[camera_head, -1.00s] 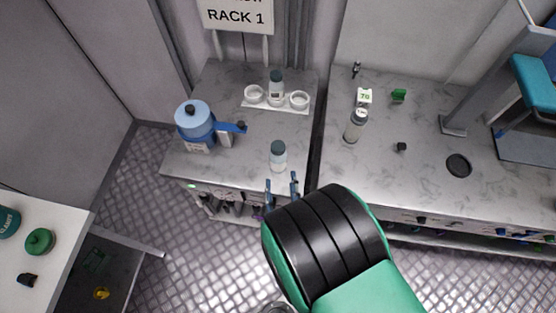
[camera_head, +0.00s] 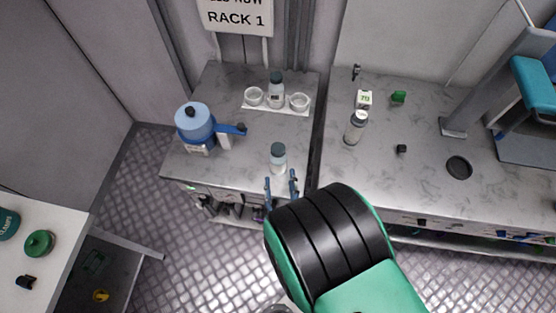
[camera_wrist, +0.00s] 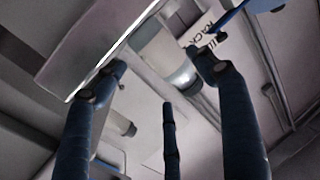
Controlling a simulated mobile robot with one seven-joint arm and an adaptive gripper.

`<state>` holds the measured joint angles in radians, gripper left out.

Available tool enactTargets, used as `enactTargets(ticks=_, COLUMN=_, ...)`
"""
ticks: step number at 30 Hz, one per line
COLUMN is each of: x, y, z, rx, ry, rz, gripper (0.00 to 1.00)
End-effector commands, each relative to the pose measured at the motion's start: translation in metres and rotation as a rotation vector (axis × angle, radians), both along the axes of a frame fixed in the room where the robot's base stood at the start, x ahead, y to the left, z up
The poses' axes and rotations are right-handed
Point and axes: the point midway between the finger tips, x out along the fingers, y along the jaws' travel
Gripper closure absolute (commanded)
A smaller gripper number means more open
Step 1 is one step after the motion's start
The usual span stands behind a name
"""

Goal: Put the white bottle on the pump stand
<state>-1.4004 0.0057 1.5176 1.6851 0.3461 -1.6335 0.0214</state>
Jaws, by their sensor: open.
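A white bottle with a dark grey cap (camera_head: 278,158) stands upright near the front edge of the left bench. My gripper (camera_head: 281,180) is open and empty, its fingers pointing toward this bottle from the front, apart from it in the head view. In the wrist view a pale bottle (camera_wrist: 162,50) shows beyond and between the open fingers. Another capped bottle (camera_head: 276,92) stands at the middle of a white holder with ring cups (camera_head: 254,97) at the back. A blue device with a handle (camera_head: 194,122) is at the left. I cannot tell which is the pump stand.
The right bench holds another capped bottle (camera_head: 354,130), a small white-and-green box (camera_head: 364,99), a green item (camera_head: 398,97) and a dark round hole (camera_head: 459,168). A RACK 1 sign (camera_head: 238,16) hangs behind. Bench surface between bottle and holder is clear.

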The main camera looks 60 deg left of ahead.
Motion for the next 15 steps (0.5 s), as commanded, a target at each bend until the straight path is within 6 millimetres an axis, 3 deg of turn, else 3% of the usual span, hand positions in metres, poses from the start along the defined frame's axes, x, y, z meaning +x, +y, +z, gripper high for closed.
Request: enactTargets(ticks=15, x=0.028, y=0.047, z=-0.001, rx=0.0, ry=0.0, rz=-0.002, gripper=0.29)
